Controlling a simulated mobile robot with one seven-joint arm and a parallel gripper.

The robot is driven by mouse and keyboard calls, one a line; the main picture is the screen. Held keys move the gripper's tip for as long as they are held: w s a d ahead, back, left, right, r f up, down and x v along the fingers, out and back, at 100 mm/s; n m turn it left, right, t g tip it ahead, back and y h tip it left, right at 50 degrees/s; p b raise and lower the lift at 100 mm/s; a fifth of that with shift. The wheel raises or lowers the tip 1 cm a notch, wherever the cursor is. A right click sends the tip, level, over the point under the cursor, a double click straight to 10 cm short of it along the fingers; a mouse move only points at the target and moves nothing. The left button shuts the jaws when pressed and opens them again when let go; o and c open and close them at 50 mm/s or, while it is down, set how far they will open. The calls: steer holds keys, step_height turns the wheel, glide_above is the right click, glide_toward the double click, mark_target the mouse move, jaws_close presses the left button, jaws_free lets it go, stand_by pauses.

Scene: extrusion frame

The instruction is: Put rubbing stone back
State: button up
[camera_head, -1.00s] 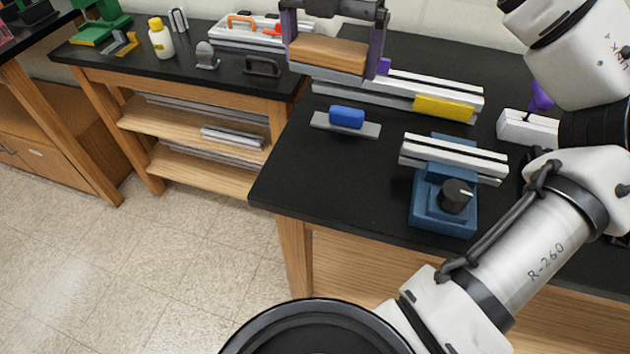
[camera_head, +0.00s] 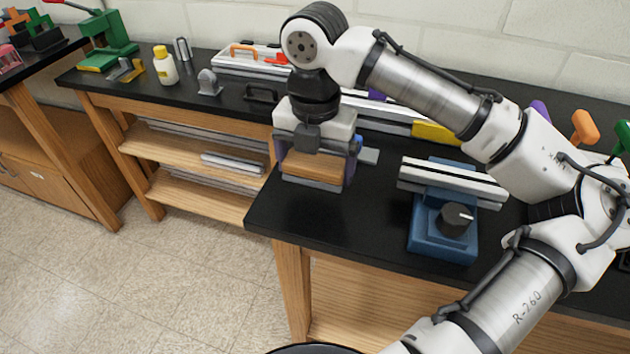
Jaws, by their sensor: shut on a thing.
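My gripper (camera_head: 315,168) points down over the front left part of the black bench. Its purple fingers are shut on the sides of a wood-coloured block with a grey underside, which I take to be the rubbing stone (camera_head: 313,176). The stone is level. I cannot tell whether its underside touches the bench top or is just above it. My gripper partly hides a blue block (camera_head: 359,144) on a flat grey plate (camera_head: 371,155), just behind and right of the stone.
A blue fixture (camera_head: 436,226) with a black knob and a pale rail (camera_head: 452,181) stands right of the stone. A yellow block (camera_head: 435,132) lies along another rail behind. The black bench top (camera_head: 345,222) in front is bare.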

mark_target(315, 196)
steer(key=shift+f, duration=2.2)
steer(key=shift+f, duration=0.15)
steer(key=o, duration=0.7)
steer(key=shift+o, duration=0.2)
step_height(315, 196, up, 12)
steer(key=shift+r, duration=0.15)
